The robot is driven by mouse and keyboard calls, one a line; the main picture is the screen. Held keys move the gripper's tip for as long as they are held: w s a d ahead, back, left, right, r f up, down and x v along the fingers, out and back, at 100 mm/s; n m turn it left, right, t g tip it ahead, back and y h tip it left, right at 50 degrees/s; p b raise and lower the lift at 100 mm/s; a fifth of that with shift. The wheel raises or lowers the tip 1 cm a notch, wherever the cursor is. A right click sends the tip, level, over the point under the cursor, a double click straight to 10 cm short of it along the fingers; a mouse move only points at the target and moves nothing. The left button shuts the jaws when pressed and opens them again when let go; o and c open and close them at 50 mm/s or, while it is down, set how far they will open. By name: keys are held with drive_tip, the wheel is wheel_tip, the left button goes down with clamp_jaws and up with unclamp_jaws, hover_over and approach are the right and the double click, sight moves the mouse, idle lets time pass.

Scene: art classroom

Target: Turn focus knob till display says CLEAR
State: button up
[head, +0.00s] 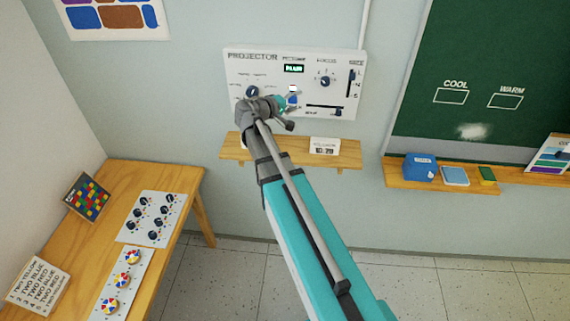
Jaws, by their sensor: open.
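The white projector panel (345,98) is mounted on the wall. Its focus knob (325,81) is a dark round knob at the upper right, under the label FOCUS. A small dark display (293,69) left of the knob shows bright green-white letters, too small to read surely. My gripper (288,112) is in front of the panel's lower middle, below and left of the focus knob and apart from it in the picture. It looks open and empty. My wrist hides part of the panel's lower left.
Another dark knob (252,92) is at the panel's left, and sliders (351,82) are at its right and bottom. A wooden shelf (351,153) with a small white sign (324,145) is below. A chalkboard (500,60) hangs right; a wooden table (180,174) stands left.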

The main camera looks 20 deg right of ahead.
drive_tip(key=s+a+f+g+y+b, duration=0.1)
drive_tip(key=s+a+f+y+b, duration=0.2)
drive_tip(key=f, duration=0.6)
drive_tip(key=s+a+f+m+y+b, duration=0.1)
drive_tip(key=s+a+f+y+b, duration=0.2)
drive_tip(key=f, duration=0.6)
drive_tip(key=shift+s+a+g+y+b, duration=0.4)
drive_tip(key=shift+s+a+b, duration=0.2)
drive_tip(key=shift+s+b, duration=0.25)
drive_tip(key=s+a+f+g+y+b, duration=0.1)
drive_tip(key=s+a+f+y+b, duration=0.1)
drive_tip(key=s+a+f+y, duration=0.2)
drive_tip(key=s+a+f+y+b, duration=0.3)
drive_tip(key=s+a+f, duration=0.3)
drive_tip(key=a, duration=0.5)
drive_tip(key=shift+s+a+f+g+y+b, duration=0.2)
drive_tip(key=shift+s+f+g+y+b, duration=0.15)
drive_tip(key=shift+f+y, duration=0.4)
drive_tip(key=shift+r, duration=0.15)
drive_tip(key=shift+c, duration=0.2)
